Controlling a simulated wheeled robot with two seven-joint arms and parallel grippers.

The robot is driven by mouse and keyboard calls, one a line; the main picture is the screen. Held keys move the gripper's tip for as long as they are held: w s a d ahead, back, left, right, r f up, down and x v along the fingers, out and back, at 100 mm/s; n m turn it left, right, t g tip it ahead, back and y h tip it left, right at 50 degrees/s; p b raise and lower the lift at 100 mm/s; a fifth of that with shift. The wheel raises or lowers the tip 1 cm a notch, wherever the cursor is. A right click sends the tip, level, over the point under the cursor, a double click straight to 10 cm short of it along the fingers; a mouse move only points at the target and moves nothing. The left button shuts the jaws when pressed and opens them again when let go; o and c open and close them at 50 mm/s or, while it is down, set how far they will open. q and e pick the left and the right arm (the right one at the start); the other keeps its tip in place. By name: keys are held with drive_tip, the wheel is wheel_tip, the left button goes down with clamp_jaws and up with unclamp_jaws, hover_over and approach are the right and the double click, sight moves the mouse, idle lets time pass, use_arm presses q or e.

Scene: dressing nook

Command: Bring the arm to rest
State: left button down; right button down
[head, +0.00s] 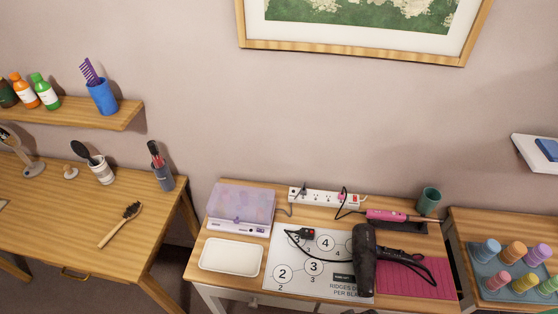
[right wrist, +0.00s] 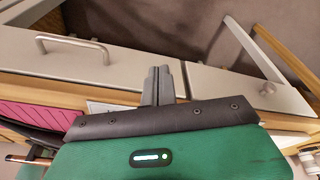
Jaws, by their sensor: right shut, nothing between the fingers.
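My right gripper (right wrist: 158,84) shows in the right wrist view, with its two dark grey fingers together and nothing held between them. It is in front of a pale drawer front (right wrist: 125,72) with a metal handle. Neither of my grippers shows in the head view, and my left gripper is in no view.
On the middle table a black hair dryer (head: 365,262) lies over a white printed sheet (head: 285,268), beside a pink mat (head: 425,278), a white tray (head: 231,257), a lilac box (head: 240,203) and a power strip (head: 324,197). A hairbrush (head: 121,224) lies on the left desk.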

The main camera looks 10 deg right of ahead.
drive_tip(key=s+d+f+b, duration=0.1)
drive_tip(key=s+f+b, duration=0.1)
drive_tip(key=s+f, duration=0.5)
drive_tip(key=s+d+f+g+b, duration=0.1)
drive_tip(key=s+f, duration=0.6)
drive_tip(key=f, duration=0.9)
drive_tip(key=s+d+f+b, duration=0.1)
drive_tip(key=s+f+b, duration=0.3)
drive_tip(key=s+f, duration=0.3)
wheel_tip(320, 180, down, 5)
drive_tip(key=shift+s+d+f+g, duration=0.1)
drive_tip(key=shift+s+d+g, duration=0.05)
drive_tip(key=shift+d+g, duration=0.2)
